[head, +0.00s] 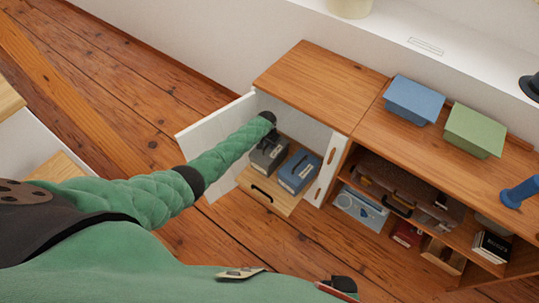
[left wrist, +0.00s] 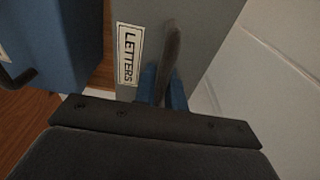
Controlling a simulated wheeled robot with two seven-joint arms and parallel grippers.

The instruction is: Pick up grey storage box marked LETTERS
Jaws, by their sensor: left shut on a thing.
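The grey storage box (head: 266,157) sits in the open cabinet, on the left of the pull-out wooden shelf (head: 264,195). Its LETTERS label (left wrist: 129,54) faces the camera in the left wrist view, beside its dark upright handle (left wrist: 170,50). My left gripper (left wrist: 165,92) is shut on this handle, its blue fingertips around the lower part. In the head view my left arm reaches into the cabinet, and its dark wrist hides the gripper and part of the box. I cannot tell whether the box is clear of the shelf. My right gripper is not in view.
A blue box (head: 300,171) stands close at the grey box's right. Blue (head: 414,98) and green (head: 475,130) boxes stand on top.

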